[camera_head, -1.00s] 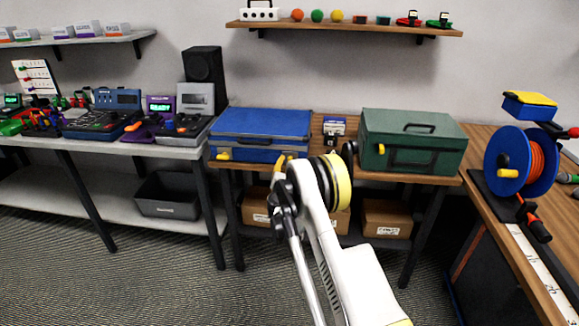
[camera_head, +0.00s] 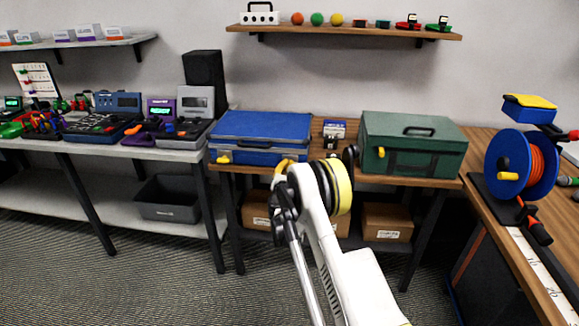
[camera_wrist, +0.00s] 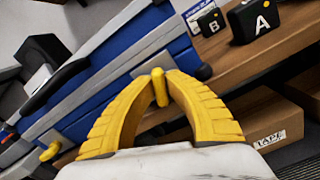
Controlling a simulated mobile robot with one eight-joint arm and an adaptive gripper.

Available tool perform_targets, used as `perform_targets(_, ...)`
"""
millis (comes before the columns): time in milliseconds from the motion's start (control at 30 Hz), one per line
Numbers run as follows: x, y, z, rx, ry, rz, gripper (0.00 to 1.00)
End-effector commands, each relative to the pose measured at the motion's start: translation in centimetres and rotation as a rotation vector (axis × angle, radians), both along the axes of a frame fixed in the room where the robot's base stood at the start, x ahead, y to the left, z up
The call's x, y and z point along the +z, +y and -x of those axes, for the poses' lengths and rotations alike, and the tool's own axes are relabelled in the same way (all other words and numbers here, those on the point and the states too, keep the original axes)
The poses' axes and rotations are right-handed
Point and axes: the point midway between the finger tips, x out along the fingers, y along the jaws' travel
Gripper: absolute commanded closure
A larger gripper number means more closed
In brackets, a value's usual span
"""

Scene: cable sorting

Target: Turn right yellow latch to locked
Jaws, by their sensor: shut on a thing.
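The blue case (camera_head: 262,128) stands closed on the wooden bench, with grey trim along its front. The right yellow latch (camera_wrist: 160,88) is a short rounded bar on the case front. My gripper (camera_wrist: 160,80) has its yellow curved fingers closed around this latch. The gripper also shows in the head view (camera_head: 284,165) at the right of the case front, where my arm partly hides it and the latch. The left yellow latch (camera_head: 223,159) is free of the gripper; it also shows in the wrist view (camera_wrist: 50,152).
A green case (camera_head: 412,145) stands to the right on the same bench. Small black blocks marked A (camera_wrist: 255,22) and B (camera_wrist: 211,21) lie beyond the blue case's right end. Cardboard boxes (camera_head: 387,222) sit on the shelf below. A cable reel (camera_head: 520,165) stands far right.

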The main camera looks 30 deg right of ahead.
Motion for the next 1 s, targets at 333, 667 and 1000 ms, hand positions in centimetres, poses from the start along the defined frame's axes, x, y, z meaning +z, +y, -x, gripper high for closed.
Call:
perform_targets(333, 0.00, -0.06, 0.01, 0.000, -0.130, -0.193, 1.00)
perform_targets(667, -0.05, -0.10, 0.03, 0.000, -0.306, -0.453, 1.00)
perform_targets(1000, -0.12, -0.12, 0.04, 0.000, -0.482, -0.713, 1.00)
